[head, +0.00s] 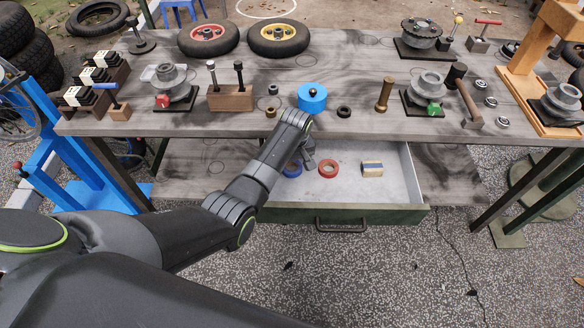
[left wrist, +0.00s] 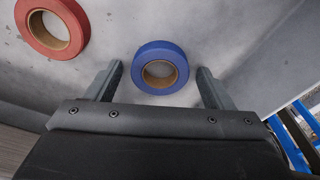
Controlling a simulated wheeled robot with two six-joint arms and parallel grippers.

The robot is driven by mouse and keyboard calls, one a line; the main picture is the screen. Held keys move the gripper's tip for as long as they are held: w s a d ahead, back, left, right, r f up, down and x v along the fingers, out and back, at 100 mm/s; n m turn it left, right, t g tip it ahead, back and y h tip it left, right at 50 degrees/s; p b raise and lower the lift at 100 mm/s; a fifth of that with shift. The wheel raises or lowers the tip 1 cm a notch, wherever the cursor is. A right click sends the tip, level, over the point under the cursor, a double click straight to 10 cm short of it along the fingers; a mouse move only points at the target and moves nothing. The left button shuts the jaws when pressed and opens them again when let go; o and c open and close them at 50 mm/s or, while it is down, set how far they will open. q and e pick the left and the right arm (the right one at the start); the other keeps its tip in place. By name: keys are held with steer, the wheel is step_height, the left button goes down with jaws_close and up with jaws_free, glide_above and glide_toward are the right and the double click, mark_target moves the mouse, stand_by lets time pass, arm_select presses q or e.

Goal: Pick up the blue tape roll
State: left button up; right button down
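The blue tape roll (left wrist: 160,67) lies flat on the floor of the open drawer, toward its left end. In the head view only part of the blue tape roll (head: 292,170) shows beside my left gripper (head: 309,163). In the left wrist view the fingers of my left gripper (left wrist: 158,80) are spread apart, with the roll between and slightly beyond their tips. I see no clear contact. My right gripper is not in view.
A red tape roll (head: 328,168) and a tan block with a blue stripe (head: 372,169) lie in the drawer (head: 345,214). The workbench top above holds wheels, a blue cylinder (head: 312,97), a mallet (head: 467,104) and metal fittings. The drawer's right part is clear.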

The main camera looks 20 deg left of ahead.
arm_select(q)
steer(key=c, duration=0.9)
